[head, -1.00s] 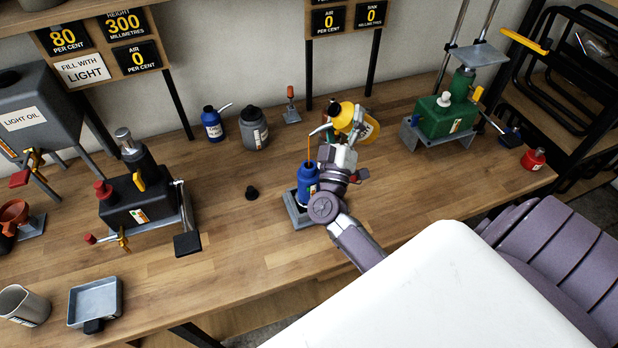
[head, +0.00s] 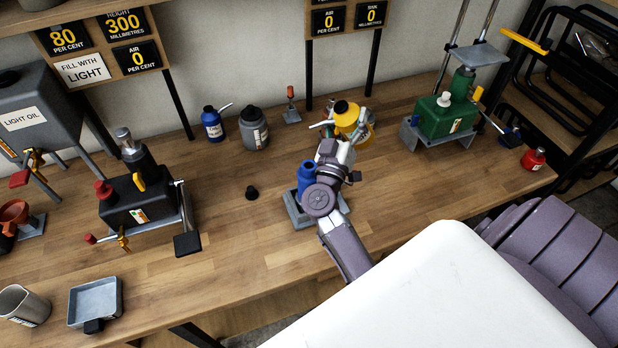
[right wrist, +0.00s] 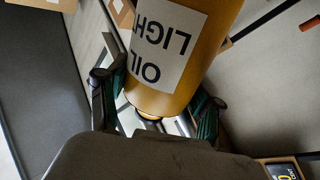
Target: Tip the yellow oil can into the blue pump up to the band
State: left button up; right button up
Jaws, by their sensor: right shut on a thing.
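The yellow oil can (head: 347,117) with a black top is held above the bench, behind and to the right of the blue pump. My right gripper (head: 343,142) is shut on it. In the right wrist view the can (right wrist: 190,60), with its white light oil label, sits between the fingers of my gripper (right wrist: 155,98). In the head view the can looks near upright, its spout pointing left, with no oil stream showing. The blue pump (head: 306,175) stands upright, partly hidden by my right arm; its band and oil level cannot be made out. My left gripper is out of view.
A grey base (head: 297,212) is under the pump. A black cap (head: 252,192) lies to its left. A spouted blue bottle (head: 212,125) and a grey bottle (head: 254,130) stand behind. Black (head: 138,205) and green (head: 445,118) jacks stand on either side. The front middle bench is clear.

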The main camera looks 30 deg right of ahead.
jog(key=shift+d+f+m+g, duration=0.15)
jog(key=shift+f+m+g, duration=0.1)
jog(key=shift+m+g, duration=0.4)
jog(key=shift+f+m+y, duration=0.2)
jog(key=shift+m+y, duration=0.1)
jog(key=shift+m, duration=0.35)
jog(key=shift+a+f+m+g, duration=0.2)
jog(key=shift+m+g, duration=0.15)
jog(key=shift+m, duration=0.15)
jog(key=shift+d, duration=0.1)
